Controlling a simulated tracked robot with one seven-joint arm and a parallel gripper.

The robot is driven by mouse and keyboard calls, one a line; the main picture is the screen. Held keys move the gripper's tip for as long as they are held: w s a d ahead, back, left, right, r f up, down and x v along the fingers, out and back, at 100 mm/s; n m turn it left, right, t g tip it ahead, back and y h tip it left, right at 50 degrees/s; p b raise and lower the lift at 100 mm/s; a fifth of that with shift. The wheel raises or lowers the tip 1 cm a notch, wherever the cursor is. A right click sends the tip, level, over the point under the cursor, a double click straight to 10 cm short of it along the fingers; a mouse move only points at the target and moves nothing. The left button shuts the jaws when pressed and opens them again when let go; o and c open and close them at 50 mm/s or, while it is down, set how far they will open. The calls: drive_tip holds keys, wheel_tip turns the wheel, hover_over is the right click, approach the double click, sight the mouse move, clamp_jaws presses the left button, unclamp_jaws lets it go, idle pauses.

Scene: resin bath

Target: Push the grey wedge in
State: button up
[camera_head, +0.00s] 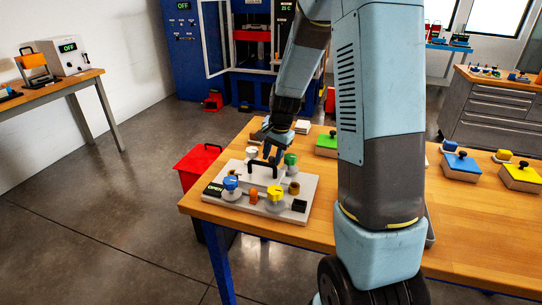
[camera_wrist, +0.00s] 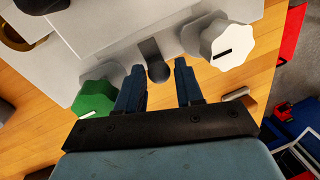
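The light grey panel (camera_head: 240,200) lies on the wooden table and carries coloured knobs, a black handle and a small display reading OPEN. In the wrist view a dark grey piece with a rounded end (camera_wrist: 153,58) sticks out at the panel's edge, between the green knob (camera_wrist: 95,100) and the white knob (camera_wrist: 228,42). It may be the grey wedge; I cannot tell how deep it sits. My gripper (camera_wrist: 159,66) is open, its two fingers pointing at the panel edge, one either side of that piece's end. In the head view my gripper (camera_head: 272,154) is over the panel's far edge.
On the panel are a blue knob (camera_head: 231,184), a yellow knob (camera_head: 275,194) and the black handle (camera_head: 265,166). A red box (camera_head: 197,160) stands beside the table's left edge. A green-topped block (camera_head: 326,141) sits behind. Yellow- and blue-topped blocks lie at right.

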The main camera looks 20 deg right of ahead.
clamp_jaws()
drive_tip(key=shift+a, duration=0.1)
drive_tip(key=shift+s+a+r, duration=0.1)
drive_tip(key=shift+s+a, duration=0.4)
drive_tip(key=shift+s, duration=0.15)
unclamp_jaws()
drive_tip(key=shift+o, duration=0.2)
